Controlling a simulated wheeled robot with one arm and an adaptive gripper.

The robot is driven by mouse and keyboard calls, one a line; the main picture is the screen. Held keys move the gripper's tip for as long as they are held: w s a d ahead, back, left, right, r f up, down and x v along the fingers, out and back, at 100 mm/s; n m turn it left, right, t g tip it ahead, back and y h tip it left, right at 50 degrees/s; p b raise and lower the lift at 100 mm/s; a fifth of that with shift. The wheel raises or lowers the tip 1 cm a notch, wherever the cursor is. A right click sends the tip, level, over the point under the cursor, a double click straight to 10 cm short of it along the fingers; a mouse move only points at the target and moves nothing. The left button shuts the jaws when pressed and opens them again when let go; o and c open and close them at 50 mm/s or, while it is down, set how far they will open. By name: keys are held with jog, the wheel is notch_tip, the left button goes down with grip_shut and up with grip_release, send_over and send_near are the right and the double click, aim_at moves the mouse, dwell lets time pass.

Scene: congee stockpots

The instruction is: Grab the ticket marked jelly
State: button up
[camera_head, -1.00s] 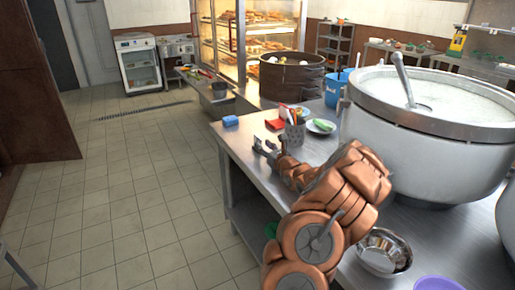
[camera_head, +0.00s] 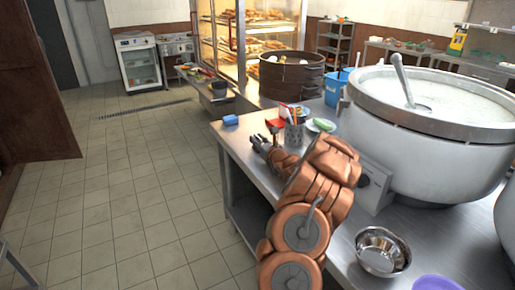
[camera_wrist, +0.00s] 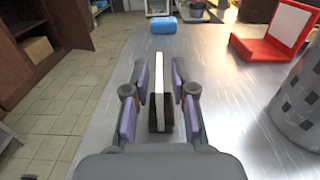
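My gripper (camera_wrist: 160,98) is open, with one finger on each side of a thin white upright strip (camera_wrist: 159,75) standing in a small dark base (camera_wrist: 160,113). The strip looks like a ticket or card seen edge-on. Gaps show between it and both fingers. No marking can be read from this angle, so I cannot tell whether it is the jelly ticket. In the head view my gripper (camera_head: 262,142) is low over the steel counter (camera_head: 247,158), near its left edge. The strip cannot be made out there.
A blue block (camera_wrist: 163,25) lies ahead. A red object with a white panel (camera_wrist: 275,35) and a grey perforated holder (camera_wrist: 300,110) stand to the right. The large stockpot (camera_head: 425,150) and a steel bowl (camera_head: 382,250) are right of my arm. The floor is left.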

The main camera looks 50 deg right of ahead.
grip_shut()
dwell(0.3)
